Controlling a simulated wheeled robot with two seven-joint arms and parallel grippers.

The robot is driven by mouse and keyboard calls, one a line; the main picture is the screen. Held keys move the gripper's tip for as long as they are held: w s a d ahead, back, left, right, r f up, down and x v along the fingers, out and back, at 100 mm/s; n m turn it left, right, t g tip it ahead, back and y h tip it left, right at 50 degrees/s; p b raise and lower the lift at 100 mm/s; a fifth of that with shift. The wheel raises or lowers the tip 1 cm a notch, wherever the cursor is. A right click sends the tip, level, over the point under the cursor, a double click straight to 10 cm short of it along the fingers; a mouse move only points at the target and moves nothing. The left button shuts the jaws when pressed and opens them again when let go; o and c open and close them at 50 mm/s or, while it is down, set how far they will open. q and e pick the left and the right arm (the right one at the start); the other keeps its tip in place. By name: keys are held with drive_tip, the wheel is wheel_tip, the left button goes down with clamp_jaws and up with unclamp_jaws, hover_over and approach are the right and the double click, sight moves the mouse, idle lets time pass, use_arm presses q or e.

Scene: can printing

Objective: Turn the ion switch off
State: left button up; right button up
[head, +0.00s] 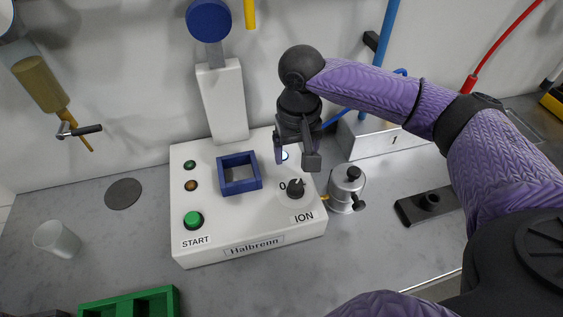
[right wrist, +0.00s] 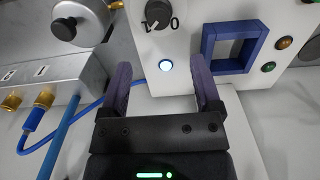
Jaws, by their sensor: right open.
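The ion switch (head: 295,189) is a black knob above the ION label, at the front right of the white Halbrenn box (head: 235,220). It also shows at the top of the right wrist view (right wrist: 158,14), between the marks 1 and 0; its pale pointer seems to lie toward the 1. A lit bluish-white lamp (right wrist: 166,65) sits beside it. My right gripper (head: 297,158) hangs above the box, behind the knob in the head view, apart from it. In the right wrist view its purple fingers (right wrist: 160,78) are spread and empty. My left gripper is out of view.
A blue square frame (head: 239,173) is on the box, with a green START button (head: 194,219) in front. A small metal pot (head: 346,188) stands close right of the box. A black block (head: 427,205) lies farther right; a glass cup (head: 57,239) stands left.

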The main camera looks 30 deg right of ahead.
sight(296, 184)
drive_tip(key=f, duration=0.3)
drive_tip(key=f+b, duration=0.1)
drive_tip(key=f, duration=0.2)
drive_tip(key=f+b, duration=0.1)
drive_tip(key=f, duration=0.1)
drive_tip(key=shift+s+f, duration=0.3)
drive_tip(key=shift+f, duration=0.35)
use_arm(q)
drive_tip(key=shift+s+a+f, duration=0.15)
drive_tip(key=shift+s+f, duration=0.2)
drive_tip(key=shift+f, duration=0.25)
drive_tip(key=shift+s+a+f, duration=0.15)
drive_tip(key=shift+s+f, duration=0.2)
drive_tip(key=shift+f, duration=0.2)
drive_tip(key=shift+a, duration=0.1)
